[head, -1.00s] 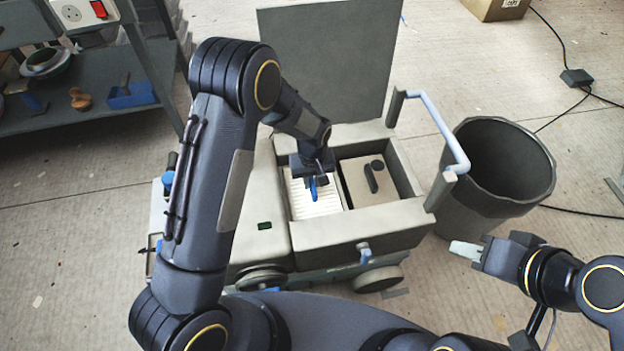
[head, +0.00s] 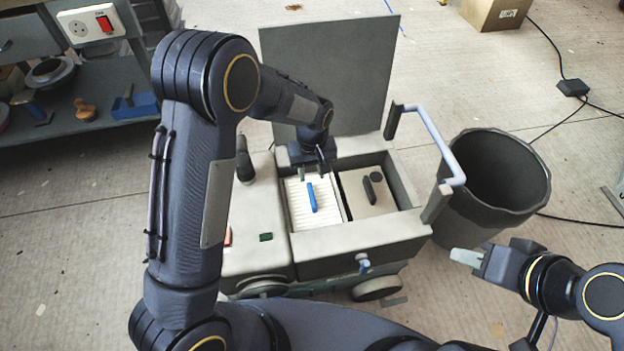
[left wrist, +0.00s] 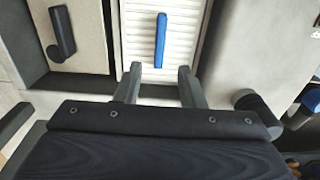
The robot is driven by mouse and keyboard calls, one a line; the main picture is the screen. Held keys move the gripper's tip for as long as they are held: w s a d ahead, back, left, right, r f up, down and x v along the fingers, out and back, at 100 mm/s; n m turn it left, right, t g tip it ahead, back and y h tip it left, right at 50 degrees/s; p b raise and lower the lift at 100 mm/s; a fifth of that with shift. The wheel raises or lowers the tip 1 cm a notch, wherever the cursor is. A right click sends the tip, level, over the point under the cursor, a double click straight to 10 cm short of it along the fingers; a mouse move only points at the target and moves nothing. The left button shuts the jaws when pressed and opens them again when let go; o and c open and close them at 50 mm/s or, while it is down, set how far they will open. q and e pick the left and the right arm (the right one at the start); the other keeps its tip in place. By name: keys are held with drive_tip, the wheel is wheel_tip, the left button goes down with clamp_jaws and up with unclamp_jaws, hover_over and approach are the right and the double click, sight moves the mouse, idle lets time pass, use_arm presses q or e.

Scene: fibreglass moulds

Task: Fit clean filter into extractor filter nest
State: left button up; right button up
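The clean filter (head: 301,211), white and pleated with a blue handle (head: 312,197), lies in the left compartment of the open extractor (head: 350,236). It also shows in the left wrist view (left wrist: 188,40), with the blue handle (left wrist: 160,40) standing up from it. My left gripper (head: 314,176) is behind the handle and apart from it. In the left wrist view its two fingers (left wrist: 158,85) are spread, with nothing between them. My right gripper (head: 466,257) is out to the right, beside the extractor, with its fingers close together; I see nothing held in it.
The right compartment holds a beige box (head: 362,190) with a dark handle. The raised lid (head: 330,70) stands behind. A blue-grey push handle (head: 438,135) and a dark bin (head: 500,185) are at the right. A shelf (head: 80,122) with tools is at the left.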

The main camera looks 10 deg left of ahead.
use_arm(q)
drive_tip(key=s+a+r+t+h, duration=0.1)
drive_tip(key=s+a+r+h, duration=0.1)
drive_tip(key=s+a+r, duration=0.45)
drive_tip(key=s+a+r+t+h, duration=0.1)
drive_tip(key=s+a+r, duration=0.15)
drive_tip(key=r, duration=0.75)
drive_tip(key=s+a+r+m+t, duration=0.1)
drive_tip(key=s, duration=0.7)
drive_tip(key=s+r+m+t, duration=0.2)
drive_tip(key=s, duration=0.6)
drive_tip(key=shift+s+a+r+t+h, duration=0.15)
drive_tip(key=shift+s+a+t+h, duration=0.15)
drive_tip(key=shift+a+h, duration=0.1)
